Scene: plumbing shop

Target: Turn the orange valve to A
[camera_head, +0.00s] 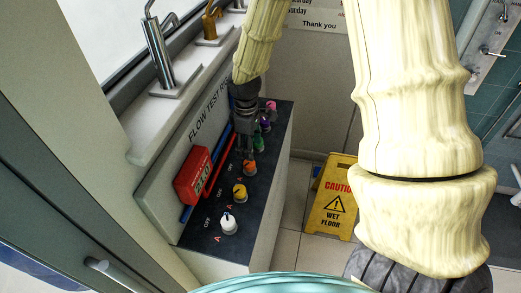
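The orange valve (249,168) is a small round knob on the dark top of the flow test rig (205,236), in a row of coloured knobs. It is the third knob from the near end. My gripper (247,156) points down right at it from behind, its fingertips at or just above the knob. I cannot tell whether they touch it or how far apart they are. The knob's pointer and the letters around it are too small or hidden to read.
A yellow knob (239,193) and a white knob (228,224) stand nearer, with green (258,144), purple (264,126) and pink (271,106) knobs beyond. A red box (192,175) sits left. A yellow wet-floor sign (333,212) stands right of the rig.

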